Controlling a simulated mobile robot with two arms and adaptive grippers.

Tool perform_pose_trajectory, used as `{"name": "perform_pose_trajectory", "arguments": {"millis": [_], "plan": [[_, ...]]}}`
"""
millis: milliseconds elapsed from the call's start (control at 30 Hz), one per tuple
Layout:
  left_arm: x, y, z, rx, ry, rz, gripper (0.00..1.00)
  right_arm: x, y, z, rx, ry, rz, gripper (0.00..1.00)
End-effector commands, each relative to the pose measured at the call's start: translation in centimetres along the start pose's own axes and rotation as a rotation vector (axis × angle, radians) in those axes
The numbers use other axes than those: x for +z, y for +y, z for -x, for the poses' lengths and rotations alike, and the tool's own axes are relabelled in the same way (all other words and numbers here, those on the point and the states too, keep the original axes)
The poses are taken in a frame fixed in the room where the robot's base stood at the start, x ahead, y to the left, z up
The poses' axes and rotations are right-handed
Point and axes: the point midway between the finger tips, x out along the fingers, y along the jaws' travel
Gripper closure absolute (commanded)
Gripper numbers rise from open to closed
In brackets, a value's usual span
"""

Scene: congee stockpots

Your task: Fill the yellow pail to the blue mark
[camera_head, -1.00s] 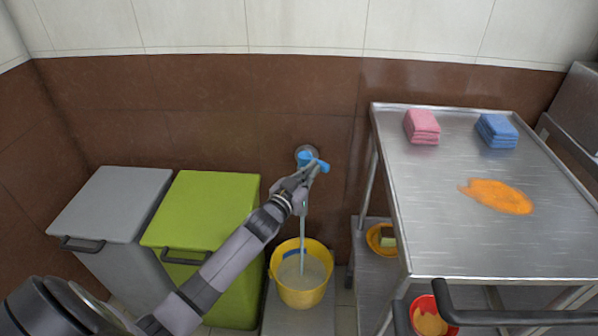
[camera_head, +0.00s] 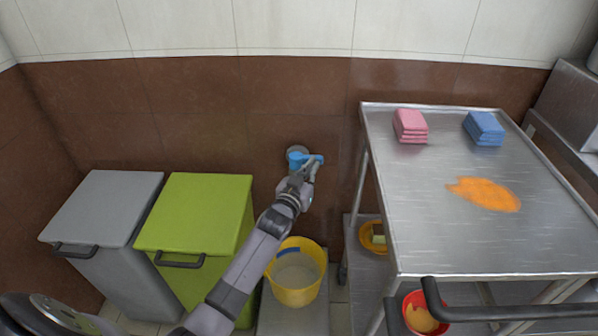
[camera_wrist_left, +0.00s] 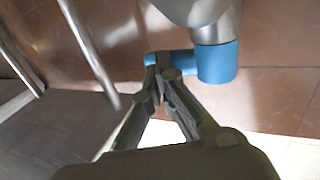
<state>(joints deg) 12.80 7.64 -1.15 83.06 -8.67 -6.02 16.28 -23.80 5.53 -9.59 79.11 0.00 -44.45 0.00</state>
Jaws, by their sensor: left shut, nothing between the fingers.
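The yellow pail (camera_head: 297,297) stands on the floor platform below the tap, holding cloudy water (camera_head: 296,272). The blue mark (camera_head: 288,251) is on its inner back wall; the water surface looks close to the mark's lower edge. The tap (camera_head: 297,155) is on the brown wall, with a blue lever (camera_head: 313,159) pointing right. No stream shows below it. My left gripper (camera_head: 312,166) is shut and empty, at the lever. In the left wrist view its fingertips (camera_wrist_left: 160,75) meet at the blue lever (camera_wrist_left: 181,61); whether they touch it is unclear. My right gripper is out of view.
Grey (camera_head: 103,208) and green (camera_head: 197,214) bins stand left of the pail. A steel trolley (camera_head: 455,242) on the right bears pink cloths (camera_head: 410,127), blue cloths (camera_head: 485,128) and an orange spill (camera_head: 484,194). A yellow bowl (camera_head: 367,240) and red pail (camera_head: 418,321) are below.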

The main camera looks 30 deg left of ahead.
Motion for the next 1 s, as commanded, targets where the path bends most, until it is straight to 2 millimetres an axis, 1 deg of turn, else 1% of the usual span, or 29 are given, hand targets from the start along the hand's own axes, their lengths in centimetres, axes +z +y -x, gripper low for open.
{"name": "perform_pose_trajectory", "arguments": {"millis": [533, 633, 767, 867, 1000], "plan": [[0.0, 0.0, -0.1, 0.0, 0.0, 0.001, 1.0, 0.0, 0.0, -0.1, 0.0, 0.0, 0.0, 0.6], [0.1, 0.0, 0.2, 0.0, 0.0, 0.001, 1.0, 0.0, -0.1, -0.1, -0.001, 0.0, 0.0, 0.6], [0.1, 0.0, 1.6, 0.0, -0.001, 0.001, 1.0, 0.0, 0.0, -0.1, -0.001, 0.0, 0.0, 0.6], [0.1, 0.0, 3.4, 0.0, -0.002, 0.001, 1.0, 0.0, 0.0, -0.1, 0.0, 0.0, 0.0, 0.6], [0.1, 0.0, 6.5, 0.0, -0.001, 0.001, 1.0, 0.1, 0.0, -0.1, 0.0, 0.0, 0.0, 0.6]]}}
